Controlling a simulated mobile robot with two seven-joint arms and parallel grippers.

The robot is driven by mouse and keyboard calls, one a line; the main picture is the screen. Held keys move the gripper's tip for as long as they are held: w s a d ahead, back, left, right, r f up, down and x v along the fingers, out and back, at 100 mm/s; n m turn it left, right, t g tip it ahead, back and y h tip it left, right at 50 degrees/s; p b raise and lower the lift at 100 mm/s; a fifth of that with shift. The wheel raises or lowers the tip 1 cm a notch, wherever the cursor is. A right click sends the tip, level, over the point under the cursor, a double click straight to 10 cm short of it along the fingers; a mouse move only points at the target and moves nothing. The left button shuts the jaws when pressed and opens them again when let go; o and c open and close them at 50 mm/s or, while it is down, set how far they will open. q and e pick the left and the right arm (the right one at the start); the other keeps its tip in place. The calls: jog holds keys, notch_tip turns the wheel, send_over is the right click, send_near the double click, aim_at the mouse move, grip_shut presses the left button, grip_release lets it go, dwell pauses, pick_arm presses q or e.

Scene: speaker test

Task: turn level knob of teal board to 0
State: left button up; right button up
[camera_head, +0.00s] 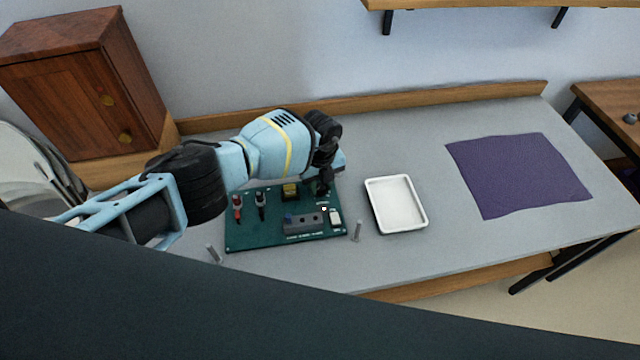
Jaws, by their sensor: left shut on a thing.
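The teal board (262,231) lies flat on the grey bench, left of the middle. It carries a red-topped part (238,206) and a black part (261,204) at its left, a yellow component (290,191) at its back edge, and a grey block (305,221) near its front. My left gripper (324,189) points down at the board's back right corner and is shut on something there. That spot is where a knob could be, but the gripper hides it, so I cannot read its setting. My right gripper is not in view.
A white tray (424,222) stands right of the board. A purple cloth (520,175) lies farther right. Two small posts, one (214,254) at the left and one (357,231) at the right, stand near the board. A wooden cabinet (75,90) stands at the back left.

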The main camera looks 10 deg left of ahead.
aim_at(321, 187)
pick_arm(q)
jog(key=shift+r, duration=0.1)
dwell(0.4)
jog(key=o, duration=1)
notch_tip(321, 187, up, 6)
jog(key=shift+w+f+p, duration=0.15)
jog(key=shift+p, duration=0.65)
jog(key=shift+r, duration=1)
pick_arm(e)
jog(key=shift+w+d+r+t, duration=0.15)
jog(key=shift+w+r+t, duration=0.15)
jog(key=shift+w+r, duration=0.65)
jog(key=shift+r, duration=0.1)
pick_arm(q)
jog(key=shift+s, duration=0.2)
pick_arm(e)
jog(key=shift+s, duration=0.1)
